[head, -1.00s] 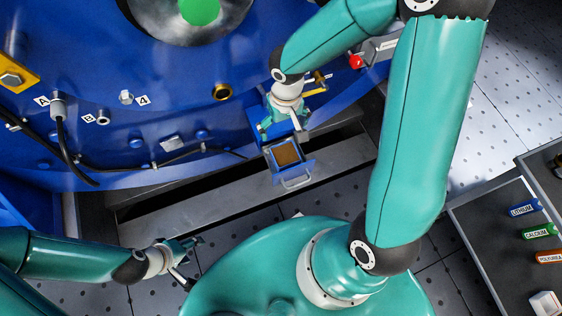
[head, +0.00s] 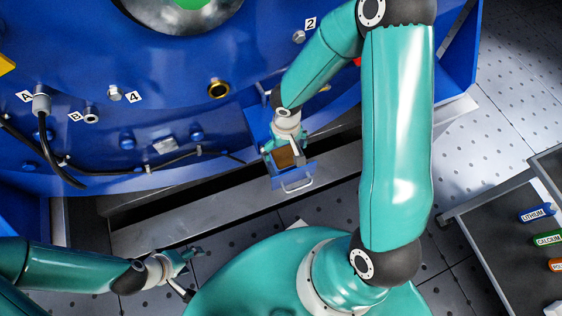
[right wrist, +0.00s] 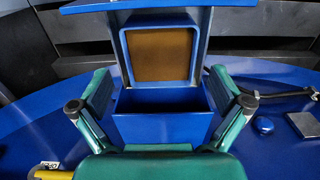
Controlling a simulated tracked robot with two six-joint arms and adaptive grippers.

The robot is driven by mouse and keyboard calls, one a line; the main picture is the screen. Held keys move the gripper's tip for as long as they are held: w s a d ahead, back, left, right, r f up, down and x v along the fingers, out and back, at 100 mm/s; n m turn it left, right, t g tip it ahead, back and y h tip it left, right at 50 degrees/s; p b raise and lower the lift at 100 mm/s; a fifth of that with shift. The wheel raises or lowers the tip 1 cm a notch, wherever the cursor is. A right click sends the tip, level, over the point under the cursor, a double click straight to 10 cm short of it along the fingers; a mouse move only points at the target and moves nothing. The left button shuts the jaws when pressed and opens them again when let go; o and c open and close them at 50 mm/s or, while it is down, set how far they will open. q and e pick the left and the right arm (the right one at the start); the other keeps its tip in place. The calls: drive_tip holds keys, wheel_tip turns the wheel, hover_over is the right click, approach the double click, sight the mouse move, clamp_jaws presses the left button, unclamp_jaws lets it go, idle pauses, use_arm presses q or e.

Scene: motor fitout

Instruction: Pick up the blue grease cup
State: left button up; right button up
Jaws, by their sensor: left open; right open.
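The blue grease cup (right wrist: 160,53) is a square blue-rimmed cup with a flat brown fill, in a pulled-out blue drawer (right wrist: 160,105) in the right wrist view. In the head view its brown fill (head: 283,156) shows under my right gripper (head: 283,147), which hides part of it. In the right wrist view the fingers of my right gripper (right wrist: 160,100) are spread wide, one on each side of the drawer, with nothing between their tips. Whether they touch the drawer I cannot tell. My left gripper (head: 191,271) is open and empty at the lower left.
The drawer front has a metal handle (head: 297,185). The blue motor housing (head: 165,200) with cables and fittings fills the upper left. A grey step (head: 190,215) runs below it. A dark tray (head: 500,240) with labelled lithium (head: 536,212) and calcium (head: 548,239) tubes is at right.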

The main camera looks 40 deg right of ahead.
sight(285, 156)
wheel_tip(285, 156, down, 4)
drive_tip(key=shift+a+b, duration=0.1)
drive_tip(key=shift+b, duration=0.55)
drive_tip(key=c, duration=1)
drive_tip(key=shift+r, duration=0.15)
drive_tip(key=shift+c, duration=0.2)
